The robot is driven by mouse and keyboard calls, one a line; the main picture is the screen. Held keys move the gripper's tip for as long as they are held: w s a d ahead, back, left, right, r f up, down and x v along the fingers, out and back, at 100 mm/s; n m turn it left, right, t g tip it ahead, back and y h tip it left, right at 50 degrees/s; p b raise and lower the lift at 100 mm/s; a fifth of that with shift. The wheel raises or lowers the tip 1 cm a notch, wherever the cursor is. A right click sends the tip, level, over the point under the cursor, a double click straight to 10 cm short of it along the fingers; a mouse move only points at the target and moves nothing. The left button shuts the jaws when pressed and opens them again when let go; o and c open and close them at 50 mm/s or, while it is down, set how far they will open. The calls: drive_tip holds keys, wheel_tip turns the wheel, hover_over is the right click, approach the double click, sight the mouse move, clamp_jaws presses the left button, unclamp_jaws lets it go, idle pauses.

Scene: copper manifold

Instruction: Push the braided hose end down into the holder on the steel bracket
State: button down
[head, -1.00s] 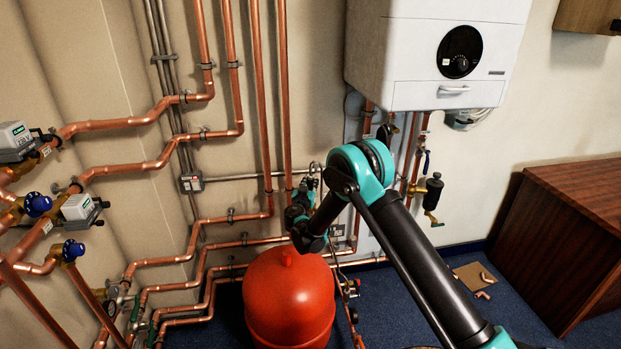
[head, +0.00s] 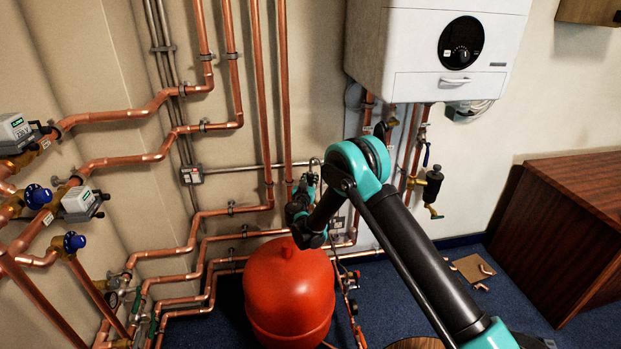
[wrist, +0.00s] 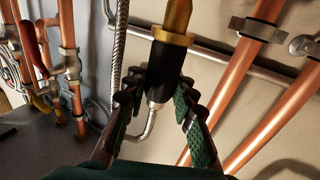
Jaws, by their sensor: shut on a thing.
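In the wrist view my gripper (wrist: 160,86) is shut on the braided hose end (wrist: 167,64), a black sleeve with a brass collar and brass tip above and a silver ferrule below. The textured green fingers lie on either side of the sleeve. The braided hose (wrist: 118,50) hangs beside it on the left and loops up into the ferrule. In the head view my gripper (head: 301,205) is small and dark in front of the wall, above the red tank. I cannot clearly make out the steel bracket or its holder in either view.
A red tank (head: 289,292) stands below my gripper. Copper pipes (head: 262,110) run up the wall behind and to the left. A white boiler (head: 440,50) hangs above right, with valves (head: 432,185) below it. A wooden cabinet (head: 580,230) stands at right.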

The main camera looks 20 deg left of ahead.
sight(310, 185)
drive_tip(key=shift+f, duration=1.2)
drive_tip(key=shift+f, duration=0.75)
idle(0.3)
drive_tip(key=c, duration=1.2)
unclamp_jaws()
drive_tip(key=shift+o, duration=0.2)
drive_tip(key=s+d, duration=0.2)
drive_tip(key=s, duration=1)
